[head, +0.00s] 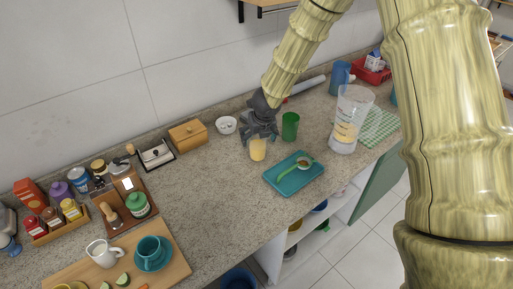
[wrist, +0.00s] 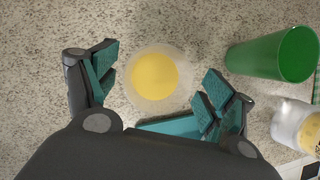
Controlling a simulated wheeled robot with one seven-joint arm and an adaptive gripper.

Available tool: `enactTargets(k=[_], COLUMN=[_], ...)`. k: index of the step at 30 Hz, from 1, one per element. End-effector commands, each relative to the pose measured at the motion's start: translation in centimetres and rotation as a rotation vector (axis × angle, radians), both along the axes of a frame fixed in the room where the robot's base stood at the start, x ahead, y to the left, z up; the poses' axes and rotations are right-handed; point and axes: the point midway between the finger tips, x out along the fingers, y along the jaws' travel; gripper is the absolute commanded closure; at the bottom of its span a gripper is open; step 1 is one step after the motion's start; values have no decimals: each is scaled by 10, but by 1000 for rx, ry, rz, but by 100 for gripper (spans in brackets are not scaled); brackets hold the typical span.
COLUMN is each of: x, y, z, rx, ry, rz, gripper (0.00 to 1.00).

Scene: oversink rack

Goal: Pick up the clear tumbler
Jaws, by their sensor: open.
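The clear tumbler (head: 258,149) stands on the granite counter and holds something yellow. In the wrist view the tumbler (wrist: 155,80) is seen from above, with a pale rim around the yellow. My gripper (head: 261,137) is directly above and behind it in the head view. In the wrist view my gripper (wrist: 158,82) is open, with one finger to the left of the tumbler and one to the right. The fingers look apart from the tumbler, and nothing is held.
A green cup (head: 290,126) stands close on the right; it also shows in the wrist view (wrist: 275,54). A teal tray (head: 282,184) with a spoon lies in front. A blender jug (head: 348,118) stands further right. A white bowl (head: 226,125) and wooden box (head: 188,135) are left.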

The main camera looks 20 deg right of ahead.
Motion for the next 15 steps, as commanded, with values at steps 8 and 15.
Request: enactTargets(k=[8, 15], x=[13, 16], y=[1, 0], z=[-30, -36], rx=[1, 0], ry=[2, 0], rz=[1, 2], gripper=[17, 17])
